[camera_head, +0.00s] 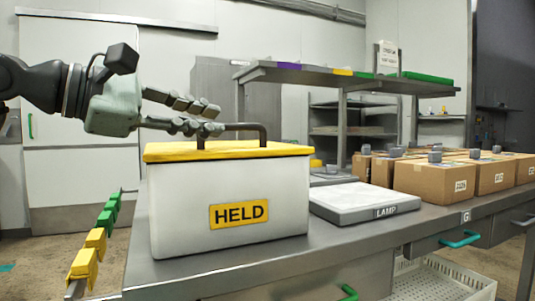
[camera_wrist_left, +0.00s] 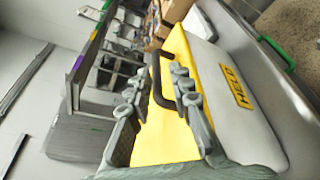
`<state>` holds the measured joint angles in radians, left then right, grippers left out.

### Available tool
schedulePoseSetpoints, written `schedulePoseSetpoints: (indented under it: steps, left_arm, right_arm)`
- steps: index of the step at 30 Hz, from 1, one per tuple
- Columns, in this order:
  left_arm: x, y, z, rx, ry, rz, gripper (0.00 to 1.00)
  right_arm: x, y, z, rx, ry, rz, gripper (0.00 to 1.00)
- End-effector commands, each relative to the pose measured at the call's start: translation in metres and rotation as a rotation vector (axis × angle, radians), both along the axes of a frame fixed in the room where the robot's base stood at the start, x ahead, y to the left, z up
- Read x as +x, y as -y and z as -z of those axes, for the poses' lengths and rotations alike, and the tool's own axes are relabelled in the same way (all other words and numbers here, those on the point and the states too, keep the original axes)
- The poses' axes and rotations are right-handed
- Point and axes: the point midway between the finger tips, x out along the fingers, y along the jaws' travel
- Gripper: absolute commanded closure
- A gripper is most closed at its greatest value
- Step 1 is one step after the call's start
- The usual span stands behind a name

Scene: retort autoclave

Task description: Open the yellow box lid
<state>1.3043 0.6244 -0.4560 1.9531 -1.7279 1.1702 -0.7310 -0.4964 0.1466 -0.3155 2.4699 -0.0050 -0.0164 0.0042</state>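The yellow lid (camera_head: 230,152) lies flat and closed on a white box (camera_head: 180,210) with a yellow HELD label (camera_head: 239,213). A dark bar handle (camera_head: 255,127) stands up from the lid. My left gripper (camera_head: 219,119) comes in from the left at handle height, its two fingers apart. In the left wrist view the gripper (camera_wrist_left: 153,83) is open, with the handle (camera_wrist_left: 157,82) showing between the fingers near their tips. I cannot tell whether a finger touches the handle. The yellow lid (camera_wrist_left: 172,135) lies below the fingers in the wrist view. My right gripper is in neither view.
A white LAMP slab (camera_head: 360,200) lies right of the box on the grey bench (camera_head: 330,243). Cardboard boxes (camera_head: 432,180) stand further right. A raised shelf (camera_head: 345,78) runs behind. Yellow and green clips (camera_head: 95,240) line a rail at the left.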

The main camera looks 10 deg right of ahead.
Motion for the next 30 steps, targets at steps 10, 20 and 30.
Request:
schedulePoseSetpoints:
  steps: [10,20,30]
  left_arm:
    - [0.016,0.010,0.004,0.088,0.057,-0.054,0.80]
    - [0.044,0.045,0.014,0.085,0.055,-0.054,0.80]
    - [0.048,0.049,0.015,0.085,0.056,-0.056,0.80]
  right_arm:
    - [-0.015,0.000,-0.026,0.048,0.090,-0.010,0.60]
    - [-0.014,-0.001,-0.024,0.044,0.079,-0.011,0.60]
    - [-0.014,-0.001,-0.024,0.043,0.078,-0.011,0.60]
